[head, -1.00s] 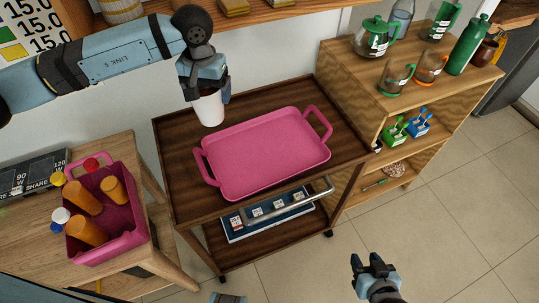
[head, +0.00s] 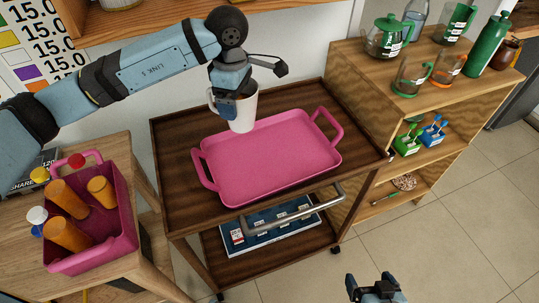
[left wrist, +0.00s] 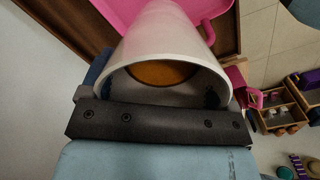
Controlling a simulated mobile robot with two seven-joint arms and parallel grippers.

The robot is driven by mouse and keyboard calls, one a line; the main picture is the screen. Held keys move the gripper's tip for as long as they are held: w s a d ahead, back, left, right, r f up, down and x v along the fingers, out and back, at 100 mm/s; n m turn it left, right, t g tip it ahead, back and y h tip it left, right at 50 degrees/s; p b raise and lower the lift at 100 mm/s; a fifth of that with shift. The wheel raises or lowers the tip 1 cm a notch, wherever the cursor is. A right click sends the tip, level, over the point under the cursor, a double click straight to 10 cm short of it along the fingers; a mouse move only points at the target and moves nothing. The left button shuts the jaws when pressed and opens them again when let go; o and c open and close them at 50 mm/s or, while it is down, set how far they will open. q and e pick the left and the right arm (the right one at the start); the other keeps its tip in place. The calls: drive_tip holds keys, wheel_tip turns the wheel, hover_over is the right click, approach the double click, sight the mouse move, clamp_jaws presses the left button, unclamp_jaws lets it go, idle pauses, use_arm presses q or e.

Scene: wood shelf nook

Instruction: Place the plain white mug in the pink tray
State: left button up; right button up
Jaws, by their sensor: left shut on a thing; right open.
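The plain white mug (head: 243,112) is held in my left gripper (head: 232,98), which is shut on it. It hangs at the back edge of the pink tray (head: 280,155), overlapping that edge in the head view; its height above the tray is hard to tell. In the left wrist view the mug (left wrist: 165,50) fills the middle, its opening toward the camera with a brown-orange inside, and part of the pink tray (left wrist: 110,15) shows behind it. The tray lies on a dark wood cart, and its visible surface is empty. My right gripper (head: 372,284) is open and empty, low over the floor.
The dark cart (head: 175,160) has a metal handle (head: 300,215) at its front. A wood shelf (head: 430,80) with a teapot, cups and bottles stands right. A pink basket (head: 95,255) with orange bottles sits on a side table at left. An upper shelf (head: 160,20) runs behind my left arm.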

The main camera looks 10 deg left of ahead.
use_arm(q)
drive_tip(key=n, duration=0.2)
drive_tip(key=d+r+n, duration=0.1)
drive_tip(key=n, duration=0.1)
drive_tip(key=shift+s+r, duration=0.15)
drive_tip(key=shift+r, duration=0.05)
drive_tip(key=n, duration=0.1)
drive_tip(key=r+n, duration=0.1)
drive_tip(key=n, duration=0.1)
drive_tip(key=shift+s+d+n, duration=0.2)
drive_tip(key=shift+d+n, duration=0.1)
drive_tip(key=shift+d, duration=0.1)
drive_tip(key=f+n, duration=0.1)
drive_tip(key=f, duration=0.5)
drive_tip(key=f+n, duration=0.2)
drive_tip(key=f, duration=0.4)
drive_tip(key=d+f+n, duration=0.1)
drive_tip(key=f+n, duration=0.1)
drive_tip(key=f, duration=0.4)
drive_tip(key=shift+s+f, duration=0.2)
drive_tip(key=shift+s, duration=0.05)
